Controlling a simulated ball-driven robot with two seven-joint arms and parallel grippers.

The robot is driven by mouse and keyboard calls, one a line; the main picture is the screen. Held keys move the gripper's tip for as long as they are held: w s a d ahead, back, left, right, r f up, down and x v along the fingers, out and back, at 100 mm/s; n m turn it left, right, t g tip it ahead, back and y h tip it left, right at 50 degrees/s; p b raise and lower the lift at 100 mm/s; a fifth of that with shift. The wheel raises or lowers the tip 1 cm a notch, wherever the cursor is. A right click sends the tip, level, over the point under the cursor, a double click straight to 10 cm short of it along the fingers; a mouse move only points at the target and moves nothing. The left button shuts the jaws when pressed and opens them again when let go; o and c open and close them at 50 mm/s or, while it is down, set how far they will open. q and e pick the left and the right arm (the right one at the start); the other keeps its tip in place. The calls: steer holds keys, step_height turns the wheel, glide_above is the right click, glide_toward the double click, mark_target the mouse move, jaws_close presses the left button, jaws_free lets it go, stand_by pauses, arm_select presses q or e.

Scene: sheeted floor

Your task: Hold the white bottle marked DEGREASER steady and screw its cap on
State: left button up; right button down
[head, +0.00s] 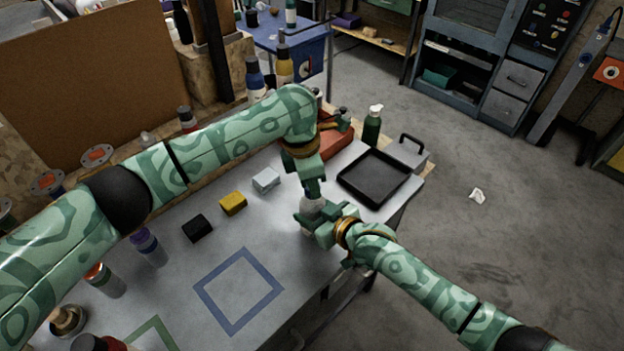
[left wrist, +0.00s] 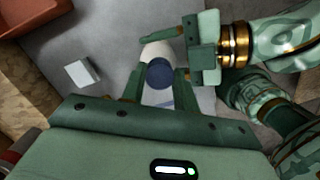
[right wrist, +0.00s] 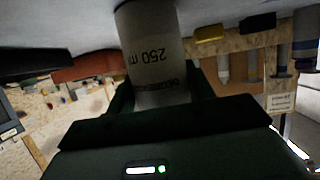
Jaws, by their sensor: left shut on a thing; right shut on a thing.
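The white bottle (head: 308,208) stands near the right edge of the grey table. Its 250 m… print and part of its name show upside down on its body (right wrist: 155,50) in the right wrist view. My right gripper (head: 325,222) is shut on the bottle's side, with its fingers (right wrist: 160,95) around the body. My left gripper (head: 312,188) points down from above and is shut on the dark blue cap (left wrist: 160,73). The cap is over the bottle's top (left wrist: 157,50); how far it is seated is hidden.
A black tray (head: 374,178) lies to the right of the bottle. White (head: 266,179), yellow (head: 233,204) and black (head: 197,228) blocks lie to the left. A blue square outline (head: 238,290) marks clear table in front. Bottles stand at left, including a purple-capped one (head: 149,247).

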arm_select(q)
steer(key=o, duration=0.9)
steer(key=shift+o, duration=0.2)
steer(key=shift+r, duration=2.25)
steer(key=shift+c, duration=0.4)
